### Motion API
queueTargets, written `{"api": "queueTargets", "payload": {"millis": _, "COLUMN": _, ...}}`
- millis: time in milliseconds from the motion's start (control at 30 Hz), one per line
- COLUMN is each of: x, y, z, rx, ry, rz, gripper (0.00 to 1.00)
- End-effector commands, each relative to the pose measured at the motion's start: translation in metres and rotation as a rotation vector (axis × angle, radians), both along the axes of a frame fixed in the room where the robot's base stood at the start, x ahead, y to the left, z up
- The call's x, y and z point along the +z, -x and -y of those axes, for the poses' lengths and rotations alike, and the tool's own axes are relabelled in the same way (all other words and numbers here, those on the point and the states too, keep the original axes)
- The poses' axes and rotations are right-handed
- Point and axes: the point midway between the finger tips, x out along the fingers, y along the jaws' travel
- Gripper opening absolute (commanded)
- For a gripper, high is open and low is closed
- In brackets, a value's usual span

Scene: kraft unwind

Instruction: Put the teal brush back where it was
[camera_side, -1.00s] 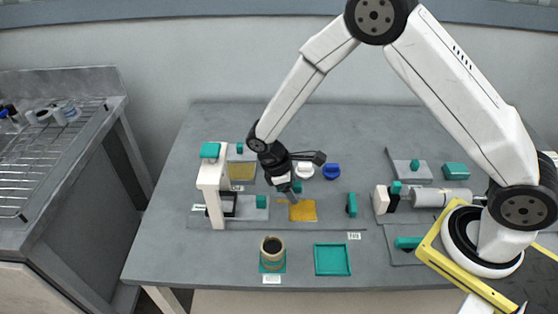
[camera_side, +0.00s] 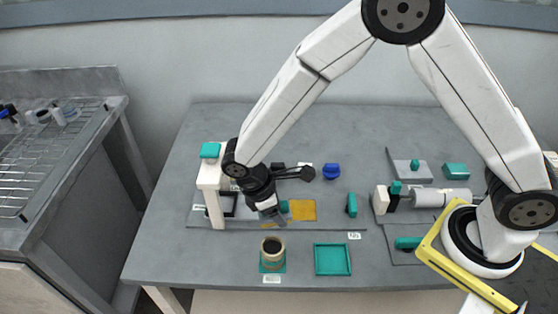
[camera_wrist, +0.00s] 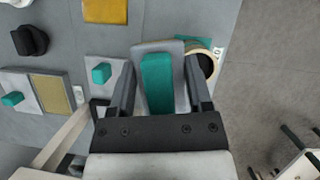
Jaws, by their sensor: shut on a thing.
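My gripper (camera_wrist: 160,95) is shut on the teal brush (camera_wrist: 157,85), a teal grip on a pale grey block. It holds the brush by the teal grip in the wrist view. In the side view my gripper (camera_side: 276,212) is just left of the golden pad (camera_side: 302,210), and the arm mostly hides the brush. In the wrist view the brush partly covers the tan roll (camera_wrist: 206,62). That roll (camera_side: 272,247) stands on a teal mat (camera_side: 272,265) near the front edge in the side view. I cannot tell how high the brush is.
A white post with a teal cap (camera_side: 210,151) stands close left of my gripper. An empty teal tray (camera_side: 332,260) lies at the front. A blue knob (camera_side: 331,171) is behind, and a teal block (camera_side: 351,205) is right of the pad. A grey roller (camera_side: 440,197) lies farther right.

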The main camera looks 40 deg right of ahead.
Motion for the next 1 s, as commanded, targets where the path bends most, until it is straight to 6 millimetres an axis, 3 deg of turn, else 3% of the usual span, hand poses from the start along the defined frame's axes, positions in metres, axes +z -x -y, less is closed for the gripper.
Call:
{"api": "queueTargets", "payload": {"millis": 200, "x": 0.018, "y": 0.030, "z": -0.039, "rx": 0.114, "ry": 0.000, "rz": 0.000, "gripper": 0.17}}
{"api": "queueTargets", "payload": {"millis": 467, "x": 0.027, "y": 0.049, "z": -0.058, "rx": 0.174, "ry": 0.001, "rz": -0.001, "gripper": 0.17}}
{"api": "queueTargets", "payload": {"millis": 767, "x": 0.026, "y": 0.048, "z": -0.060, "rx": 0.177, "ry": 0.001, "rz": -0.001, "gripper": 0.17}}
{"api": "queueTargets", "payload": {"millis": 1000, "x": 0.016, "y": 0.030, "z": -0.070, "rx": 0.178, "ry": 0.000, "rz": -0.002, "gripper": 0.17}}
